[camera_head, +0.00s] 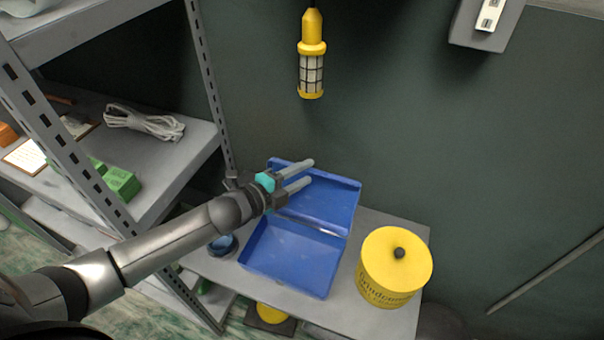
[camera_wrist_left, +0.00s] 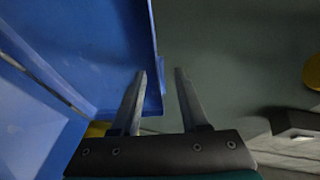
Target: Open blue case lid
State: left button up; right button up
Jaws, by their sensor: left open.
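The blue case (camera_head: 292,257) lies on a grey table with its lid (camera_head: 335,203) standing open, tilted back toward the wall. The case bottom looks empty. My left gripper (camera_head: 312,172) is open in front of the upper part of the lid, with nothing between its fingers. In the left wrist view the lid (camera_wrist_left: 85,45) fills the left side, and the left finger of my gripper (camera_wrist_left: 160,90) overlaps the lid's edge. I cannot tell whether it touches. My right gripper is not in view.
A yellow canister (camera_head: 385,285) with a black knob stands right of the case on the grey table (camera_head: 420,238). A small blue round item (camera_head: 222,245) sits left of the case. A metal shelf (camera_head: 175,160) is at left. A yellow caged lamp (camera_head: 311,60) hangs above.

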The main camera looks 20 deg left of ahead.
pick_arm(q)
jog(key=shift+c, duration=0.3)
grip_shut()
dwell(1.1)
